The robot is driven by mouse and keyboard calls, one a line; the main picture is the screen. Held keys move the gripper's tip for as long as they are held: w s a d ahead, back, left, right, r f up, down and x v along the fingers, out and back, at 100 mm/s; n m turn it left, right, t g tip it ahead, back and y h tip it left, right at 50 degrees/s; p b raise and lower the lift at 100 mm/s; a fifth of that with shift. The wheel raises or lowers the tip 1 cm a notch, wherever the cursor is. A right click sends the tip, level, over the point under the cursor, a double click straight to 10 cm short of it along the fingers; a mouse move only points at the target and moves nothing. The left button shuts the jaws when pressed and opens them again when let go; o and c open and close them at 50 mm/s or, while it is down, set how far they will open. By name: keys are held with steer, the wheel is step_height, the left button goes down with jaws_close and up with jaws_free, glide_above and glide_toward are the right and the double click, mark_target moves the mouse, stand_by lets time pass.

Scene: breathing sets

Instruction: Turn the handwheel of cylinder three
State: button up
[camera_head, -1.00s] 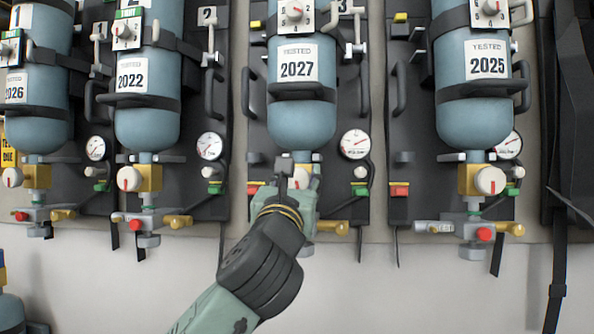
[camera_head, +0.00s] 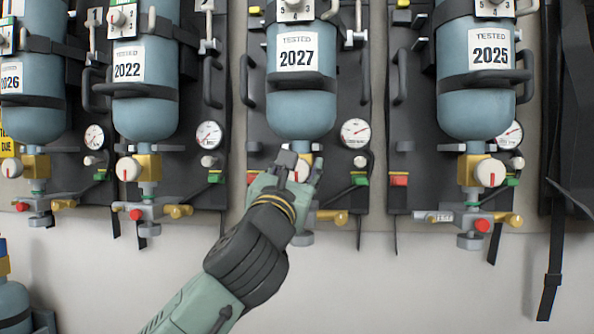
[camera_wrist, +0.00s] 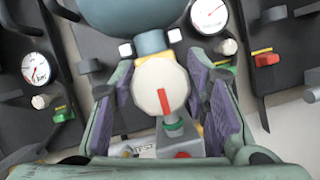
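Cylinder three (camera_head: 300,105) is the blue-grey bottle with the "TESTED 2027" label. Its pale handwheel (camera_wrist: 160,84) has a red line, which stands nearly upright in the wrist view. The handwheel sits in front of a brass valve, below the bottle. My gripper (camera_head: 301,169) is at this handwheel in the head view and partly hides it. In the wrist view its purple-padded fingers stand apart, one on each side of the handwheel. The gripper is open. I cannot tell whether either pad touches the rim.
Neighbouring handwheels are on the 2022 cylinder (camera_head: 128,169) and 2025 cylinder (camera_head: 490,172). A brass knob (camera_head: 333,217) sticks out below right.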

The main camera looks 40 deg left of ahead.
steer(key=o, duration=0.4)
steer(key=shift+c, duration=0.2)
steer(key=v, duration=1.2)
